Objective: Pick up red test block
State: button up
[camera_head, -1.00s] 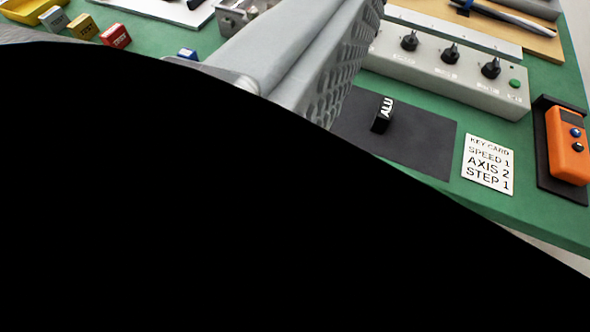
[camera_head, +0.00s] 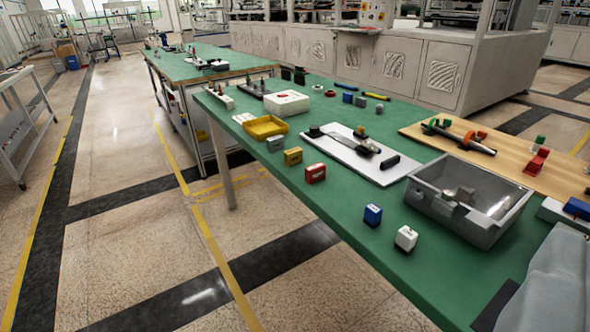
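The red test block (camera_head: 315,173) stands upright on the green table (camera_head: 330,205), near its left long edge, with a pale label on the side facing me. It is apart from its neighbours and nothing covers it. A grey part of my gripper (camera_head: 552,285) shows at the lower right corner, cut off by the frame. It is well to the right of the red block and nearer to me. Its fingertips are out of view, so I cannot see whether it is open or shut.
A yellow block (camera_head: 293,156) and a grey block (camera_head: 275,142) stand behind the red one, before a yellow tray (camera_head: 265,127). A blue block (camera_head: 372,215) and a white block (camera_head: 405,238) stand nearer. A grey metal box (camera_head: 420,207) and a white board (camera_head: 388,178) lie to the right.

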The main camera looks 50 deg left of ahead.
aim_at(315, 172)
jog(key=u, duration=1.05)
